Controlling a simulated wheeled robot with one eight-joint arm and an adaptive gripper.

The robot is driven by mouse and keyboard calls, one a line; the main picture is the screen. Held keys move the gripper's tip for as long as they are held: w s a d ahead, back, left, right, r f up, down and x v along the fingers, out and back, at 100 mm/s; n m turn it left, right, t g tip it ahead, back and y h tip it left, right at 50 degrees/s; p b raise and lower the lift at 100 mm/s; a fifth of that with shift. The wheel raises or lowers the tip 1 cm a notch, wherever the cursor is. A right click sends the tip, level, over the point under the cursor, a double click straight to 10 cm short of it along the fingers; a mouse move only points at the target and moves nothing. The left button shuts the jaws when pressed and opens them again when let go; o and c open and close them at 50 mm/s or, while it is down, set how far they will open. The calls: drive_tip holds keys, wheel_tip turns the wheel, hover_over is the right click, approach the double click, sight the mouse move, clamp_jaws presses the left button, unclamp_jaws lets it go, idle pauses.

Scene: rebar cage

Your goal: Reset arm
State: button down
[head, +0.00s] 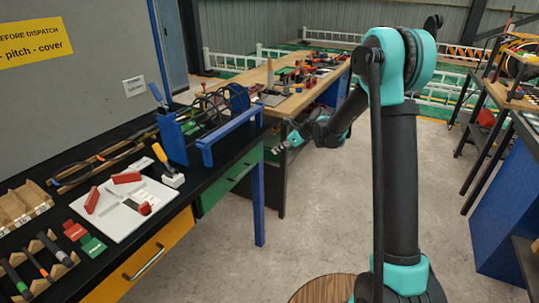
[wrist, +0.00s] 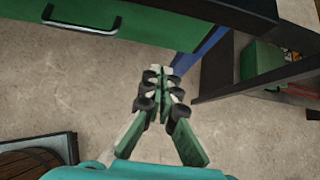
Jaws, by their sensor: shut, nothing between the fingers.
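My gripper (wrist: 160,75) is in the middle of the wrist view, shut and empty, with its fingertips together above the bare concrete floor. In the head view my gripper (head: 283,146) is small and sits in front of the far end of the black workbench (head: 222,165), near the green drawer (head: 230,180). My teal and black arm rises at the right of the head view and bends down to the left toward the bench. I cannot tell from the head view how far the gripper is from the bench.
A blue rebar jig (head: 235,146) and a white board (head: 122,226) with red blocks lie on the bench. A blue bench leg (head: 258,205) stands below. A wooden table (head: 290,80) is behind. A blue cabinet (head: 503,225) stands at the right. Open floor (head: 330,220) lies between.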

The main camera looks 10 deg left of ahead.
drive_tip(key=s+d+r+n+t+h, duration=0.1)
drive_tip(key=s+d+r+n+h, duration=0.25)
drive_tip(key=s+d+n, duration=1.1)
drive_tip(key=s+d+f+n+h, duration=0.2)
drive_tip(key=s+d+f+n, duration=0.1)
drive_tip(key=s+d, duration=0.5)
drive_tip(key=s+d+f+n+h, duration=0.3)
drive_tip(key=s+d, duration=0.5)
drive_tip(key=s, duration=0.5)
drive_tip(key=shift+s+n, duration=0.25)
drive_tip(key=shift+n, duration=0.5)
